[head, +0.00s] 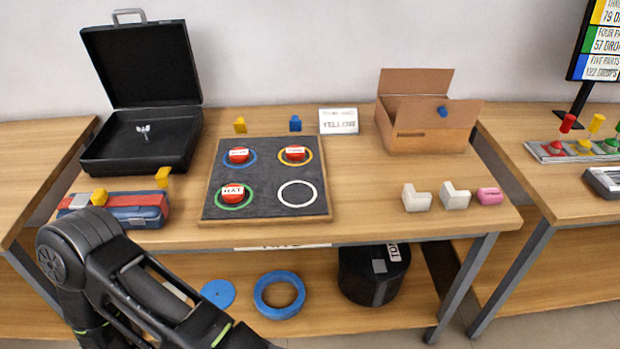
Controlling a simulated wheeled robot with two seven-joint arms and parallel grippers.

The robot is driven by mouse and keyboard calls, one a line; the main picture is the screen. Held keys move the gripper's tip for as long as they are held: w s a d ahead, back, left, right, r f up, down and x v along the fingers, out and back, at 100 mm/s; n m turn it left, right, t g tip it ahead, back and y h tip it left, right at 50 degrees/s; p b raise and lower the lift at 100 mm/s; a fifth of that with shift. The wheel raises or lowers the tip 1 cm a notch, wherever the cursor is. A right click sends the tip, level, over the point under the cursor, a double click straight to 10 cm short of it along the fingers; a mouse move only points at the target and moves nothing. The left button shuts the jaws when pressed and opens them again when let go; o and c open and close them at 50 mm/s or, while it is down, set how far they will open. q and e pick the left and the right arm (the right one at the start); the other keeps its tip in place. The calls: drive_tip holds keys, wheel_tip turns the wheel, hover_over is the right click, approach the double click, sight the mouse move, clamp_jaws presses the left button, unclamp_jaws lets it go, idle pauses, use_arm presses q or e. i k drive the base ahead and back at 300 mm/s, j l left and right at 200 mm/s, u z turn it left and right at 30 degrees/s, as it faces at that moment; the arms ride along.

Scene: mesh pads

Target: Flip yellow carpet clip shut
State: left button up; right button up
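A red and blue bundle (135,212), perhaps rolled carpet, lies at the table's front left corner. One small yellow piece (99,197) sits low on its left part. Another yellow piece (162,177) stands up at its right part, above the bundle's top. These look like clips, but they are too small to tell for certain how far each is open. My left arm passes in front of the table just below the bundle, and its gripper end is out of the picture at the bottom. My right arm and gripper do not show.
An open black case (140,145) stands behind the bundle. A dark board (257,206) with coloured rings and red buttons lies to its right. An open cardboard box (420,130) stands farther right. A blue ring (262,297) and black drum (365,285) are on the lower shelf.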

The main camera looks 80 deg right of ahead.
sight(239, 126)
drive_tip(key=z, duration=2.4)
drive_tip(key=k+j+z, duration=0.1)
drive_tip(key=z, duration=0.25)
drive_tip(key=k+j+z, duration=0.1)
drive_tip(key=z, duration=0.2)
drive_tip(key=k+j+z, duration=0.1)
drive_tip(key=z, duration=0.25)
drive_tip(key=j, duration=0.1)
